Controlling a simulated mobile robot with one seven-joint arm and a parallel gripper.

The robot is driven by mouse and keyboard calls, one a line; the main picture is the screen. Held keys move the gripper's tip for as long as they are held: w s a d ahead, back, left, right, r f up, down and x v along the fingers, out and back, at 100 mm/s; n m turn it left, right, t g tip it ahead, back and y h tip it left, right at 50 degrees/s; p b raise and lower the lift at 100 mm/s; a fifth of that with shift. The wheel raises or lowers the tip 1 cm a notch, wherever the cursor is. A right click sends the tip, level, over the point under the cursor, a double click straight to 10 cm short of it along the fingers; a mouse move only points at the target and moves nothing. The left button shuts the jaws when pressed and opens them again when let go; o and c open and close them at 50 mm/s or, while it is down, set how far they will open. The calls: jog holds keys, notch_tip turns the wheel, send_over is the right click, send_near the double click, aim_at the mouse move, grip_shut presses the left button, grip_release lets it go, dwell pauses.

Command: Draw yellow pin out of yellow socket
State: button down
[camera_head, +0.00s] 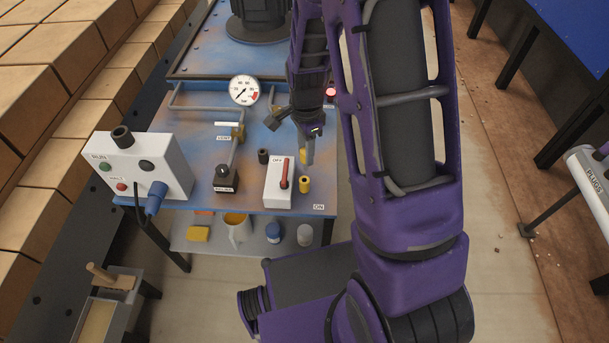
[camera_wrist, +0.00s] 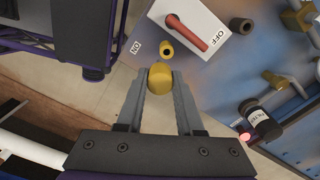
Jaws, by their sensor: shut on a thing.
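The yellow pin (camera_wrist: 160,78) is held between the fingertips of my gripper (camera_wrist: 159,85) in the wrist view. In the head view my gripper (camera_head: 308,150) hangs above the bench, and part of the yellow pin (camera_head: 303,156) shows at its fingers. The yellow socket (camera_head: 305,185) stands on the bench just below, to the right of the white switch box. In the wrist view the socket (camera_wrist: 168,50) shows a dark open hole just beyond the pin. The pin appears clear of the socket. Its lower end is hard to make out.
The white switch box (camera_head: 273,190) with a red lever stands close beside the socket. A white control box (camera_head: 140,168) stands at left.

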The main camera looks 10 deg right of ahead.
jog(key=shift+s+r+p, duration=0.15)
jog(key=shift+s+r, duration=0.1)
jog(key=shift+s, duration=0.5)
jog(key=shift+s+r+p, duration=0.2)
jog(key=shift+s+r, duration=0.05)
jog(key=shift+s, duration=0.5)
jog(key=shift+s+r+p, duration=0.15)
jog(key=shift+s+r, duration=0.1)
jog(key=shift+s, duration=0.5)
